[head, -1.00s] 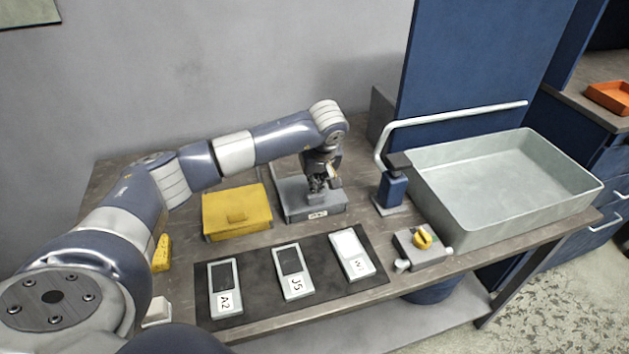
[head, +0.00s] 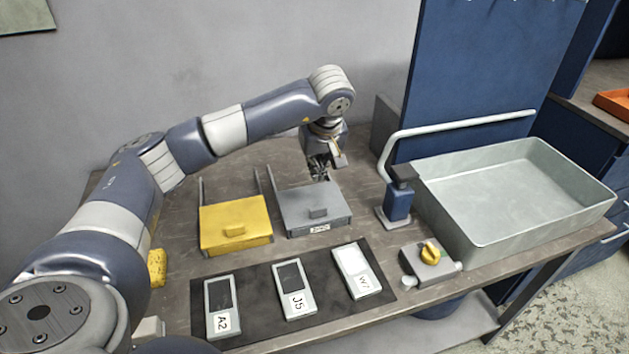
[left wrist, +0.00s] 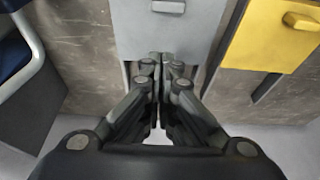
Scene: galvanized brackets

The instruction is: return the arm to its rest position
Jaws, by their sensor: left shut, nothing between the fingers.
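My left arm (head: 185,145) reaches in from the left over the table. My left gripper (head: 320,172) hangs above the back edge of a grey box (head: 300,203), shut and empty. In the left wrist view the gripper's fingers (left wrist: 160,62) are together, with the grey box (left wrist: 150,30) beyond them and the yellow box (left wrist: 272,35) at the right. I cannot tell the height of the gripper over the table. The right gripper is not in view.
A yellow box (head: 235,222) sits left of the grey one. Tagged devices lie on a dark mat (head: 250,305) in front. At the right stand a blue post (head: 397,203), a knob unit (head: 430,258) and a large grey basin (head: 480,235). A blue panel (head: 480,70) rises behind.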

